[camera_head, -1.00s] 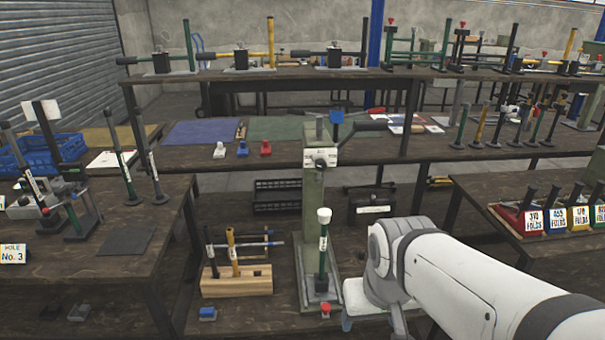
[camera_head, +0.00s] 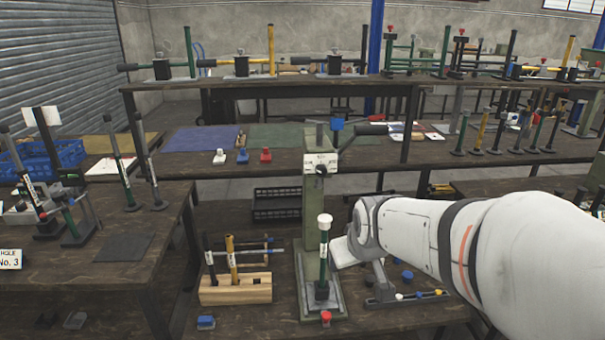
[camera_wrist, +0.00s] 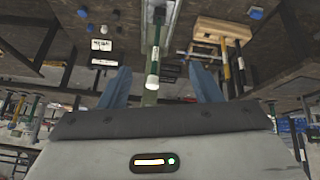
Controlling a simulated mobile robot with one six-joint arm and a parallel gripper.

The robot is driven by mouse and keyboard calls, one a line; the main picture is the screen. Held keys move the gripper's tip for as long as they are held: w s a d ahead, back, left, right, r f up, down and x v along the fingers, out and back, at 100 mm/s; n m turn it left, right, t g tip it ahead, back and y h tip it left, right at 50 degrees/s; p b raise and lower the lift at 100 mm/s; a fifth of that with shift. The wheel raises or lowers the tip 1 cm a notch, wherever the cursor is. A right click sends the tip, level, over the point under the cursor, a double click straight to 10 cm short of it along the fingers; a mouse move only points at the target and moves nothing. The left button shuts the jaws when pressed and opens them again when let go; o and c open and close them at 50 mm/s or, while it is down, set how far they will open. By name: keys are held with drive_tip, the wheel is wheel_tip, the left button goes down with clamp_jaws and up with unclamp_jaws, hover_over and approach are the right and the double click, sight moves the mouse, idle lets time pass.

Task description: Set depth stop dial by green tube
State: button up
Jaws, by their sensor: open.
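The rivet press is a green column (camera_head: 313,195) on a flat base on the near bench. Its upper part carries a white plate with a dark knob, which looks like the depth stop dial (camera_head: 321,169); its setting is too small to read. A green tube (camera_head: 323,262) with a white cap (camera_head: 325,220) stands upright on the press base. In the wrist view my gripper (camera_wrist: 160,68) is open, its blue fingers apart. The green tube (camera_wrist: 156,50) and white cap (camera_wrist: 152,82) show between the fingers, with no contact visible. My fingers are not clear in the head view.
A wooden rack (camera_head: 235,290) with dark and yellow tubes stands left of the press. A red button (camera_head: 326,317) and a blue block (camera_head: 206,322) are at the front. A grey strip with coloured knobs (camera_head: 408,296) lies right. My arm covers the right side.

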drive_tip(key=w+f+n+t+b, duration=0.1)
drive_tip(key=w+n+t+b, duration=0.4)
drive_tip(key=w, duration=1.6)
drive_tip(key=n+t, duration=0.3)
drive_tip(key=t, duration=0.4)
approach(322, 173)
drive_tip(key=w, duration=0.2)
drive_tip(key=w+p, duration=0.1)
drive_tip(key=w, duration=0.5)
drive_tip(key=shift+w+r, duration=0.1)
drive_tip(key=shift+w, duration=0.25)
drive_tip(key=c, duration=1)
